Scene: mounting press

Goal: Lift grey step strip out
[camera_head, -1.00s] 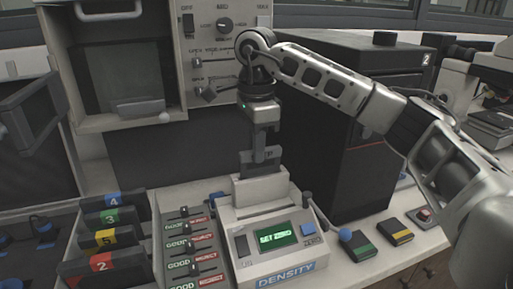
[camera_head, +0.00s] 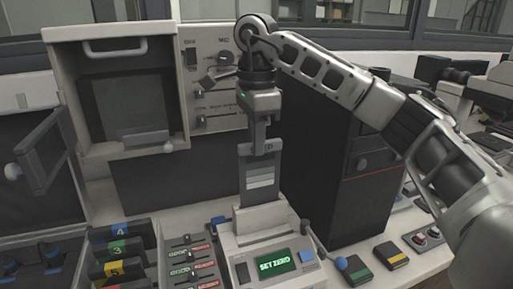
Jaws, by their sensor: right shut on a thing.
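The grey step strip (camera_head: 262,180) is a dark grey plate with lighter bands stepping toward its lower end. It stands upright above the densitometer (camera_head: 270,246), whose screen reads "SET ZERO". Its lower end is at the top of the device; I cannot tell whether it is fully clear of it. My right gripper (camera_head: 260,146) points down and is shut on the strip's top edge. My left gripper is not in view.
Numbered coloured cassettes (camera_head: 120,250) and a row of good/reject sliders (camera_head: 190,262) are to the left. A tall black cabinet (camera_head: 350,180) stands close behind my right arm.

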